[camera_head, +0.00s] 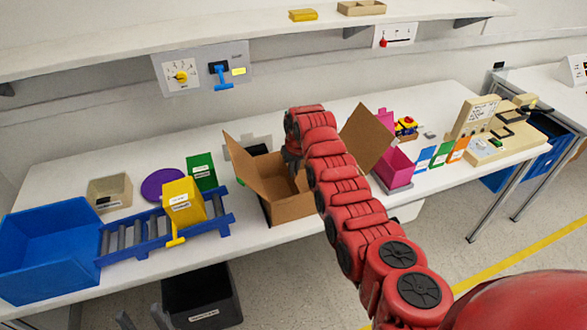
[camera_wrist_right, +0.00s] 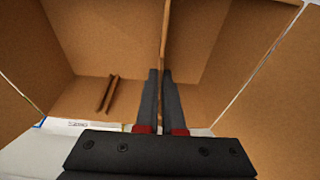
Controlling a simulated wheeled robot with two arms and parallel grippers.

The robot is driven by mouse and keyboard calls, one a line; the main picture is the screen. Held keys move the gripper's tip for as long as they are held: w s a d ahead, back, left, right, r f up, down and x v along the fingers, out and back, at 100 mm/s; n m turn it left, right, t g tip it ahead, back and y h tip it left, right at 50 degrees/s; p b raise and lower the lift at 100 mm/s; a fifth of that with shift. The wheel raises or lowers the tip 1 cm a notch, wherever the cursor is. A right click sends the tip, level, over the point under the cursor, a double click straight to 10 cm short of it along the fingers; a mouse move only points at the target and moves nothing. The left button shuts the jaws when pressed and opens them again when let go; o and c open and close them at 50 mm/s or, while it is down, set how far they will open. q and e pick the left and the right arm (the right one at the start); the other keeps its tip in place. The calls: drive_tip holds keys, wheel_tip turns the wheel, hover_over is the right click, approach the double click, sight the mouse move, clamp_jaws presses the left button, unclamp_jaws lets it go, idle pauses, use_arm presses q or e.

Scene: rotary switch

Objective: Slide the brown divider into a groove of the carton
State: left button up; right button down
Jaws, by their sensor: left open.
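The open brown carton (camera_head: 290,208) stands on the table with its flaps spread. My right arm reaches over it; its gripper is mostly hidden in the head view behind the arm and flaps. In the right wrist view my right gripper (camera_wrist_right: 158,100) points into the carton (camera_wrist_right: 90,40), its two fingers close together on the thin brown divider (camera_wrist_right: 165,40), seen edge-on. A pair of short brown ribs (camera_wrist_right: 108,93) with a narrow gap shows inside the carton, left of the divider. The divider's far edge is hard to make out. My left gripper (camera_head: 142,317) is open and empty at the bottom left.
Left of the carton are a blue roller rack (camera_head: 140,240) with a yellow box (camera_head: 183,202), a green box (camera_head: 201,172) and a blue bin (camera_head: 50,255). A pink box (camera_head: 395,165) stands to the right. A black crate (camera_head: 203,295) sits below the table.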

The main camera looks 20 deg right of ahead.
drive_tip(key=shift+f, duration=0.1)
drive_tip(key=c, duration=1)
unclamp_jaws()
drive_tip(key=shift+o, duration=0.2)
drive_tip(key=shift+w+r+v, duration=0.1)
drive_tip(key=shift+w+v, duration=0.2)
drive_tip(key=shift+v, duration=1)
drive_tip(key=shift+w+r+v, duration=0.1)
drive_tip(key=shift+w+v, duration=0.25)
drive_tip(key=shift+v, duration=0.95)
drive_tip(key=shift+w+r+v, duration=0.1)
drive_tip(key=shift+w+v, duration=0.2)
drive_tip(key=shift+v, duration=1)
drive_tip(key=shift+f, duration=0.1)
drive_tip(key=shift+f, duration=0.1)
